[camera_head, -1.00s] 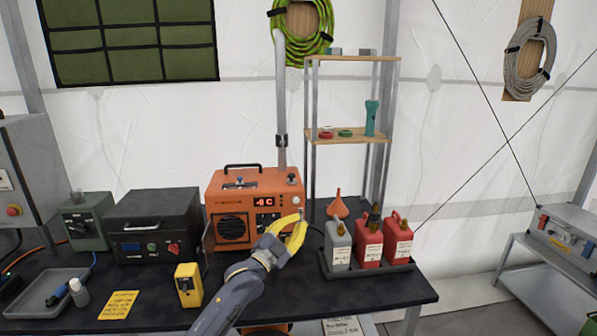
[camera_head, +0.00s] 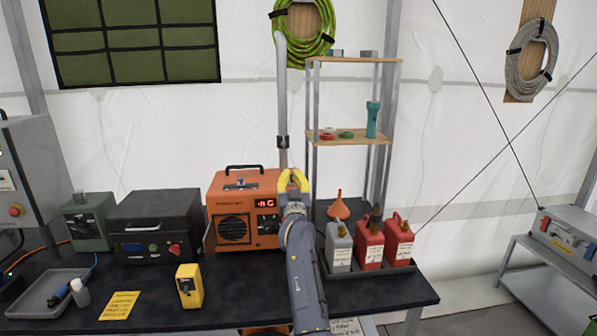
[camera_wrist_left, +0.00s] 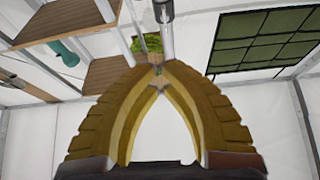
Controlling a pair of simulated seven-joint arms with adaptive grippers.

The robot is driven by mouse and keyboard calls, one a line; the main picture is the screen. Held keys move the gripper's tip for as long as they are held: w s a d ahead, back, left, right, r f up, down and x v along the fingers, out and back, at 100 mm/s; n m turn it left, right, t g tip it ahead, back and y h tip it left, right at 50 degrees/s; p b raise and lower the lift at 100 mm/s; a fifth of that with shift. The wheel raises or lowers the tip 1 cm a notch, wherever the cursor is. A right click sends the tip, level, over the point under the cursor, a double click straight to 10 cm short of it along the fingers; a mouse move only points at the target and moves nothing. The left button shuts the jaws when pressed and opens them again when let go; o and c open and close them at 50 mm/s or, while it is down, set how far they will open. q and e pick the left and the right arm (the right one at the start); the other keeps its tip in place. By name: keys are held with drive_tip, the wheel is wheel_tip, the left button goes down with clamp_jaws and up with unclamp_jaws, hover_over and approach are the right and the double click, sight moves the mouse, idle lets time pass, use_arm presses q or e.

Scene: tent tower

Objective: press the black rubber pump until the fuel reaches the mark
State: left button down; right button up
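The orange heater (camera_head: 226,198) stands on the dark table, with a lit red display and a round black grille. A small fitting with blue on it (camera_head: 240,184) sits on its top. My left gripper (camera_head: 293,173), with yellow fingers, is at the heater's upper right corner and covers part of it. In the left wrist view the fingertips (camera_wrist_left: 158,72) meet, with nothing seen between them. I cannot make out the black rubber pump, the fuel level or the mark. My right gripper is not in view.
Fuel cans (camera_head: 369,245) stand in a black tray (camera_head: 372,271) right of my left arm, with an orange funnel (camera_head: 339,206) behind. A metal pipe (camera_head: 282,95) rises behind the heater.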

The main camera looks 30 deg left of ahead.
use_arm(q)
drive_tip(key=shift+w+d+f+n+g, duration=0.4)
drive_tip(key=shift+w+d+f, duration=0.05)
drive_tip(key=shift+d, duration=0.1)
wheel_tip(320, 180, up, 3)
hover_over(293, 183)
drive_tip(key=shift+r, duration=0.2)
wheel_tip(293, 183, down, 2)
drive_tip(key=shift+f, duration=1.05)
drive_tip(key=shift+f, duration=0.9)
drive_tip(key=shift+s+d+f, duration=0.1)
drive_tip(key=v, duration=0.7)
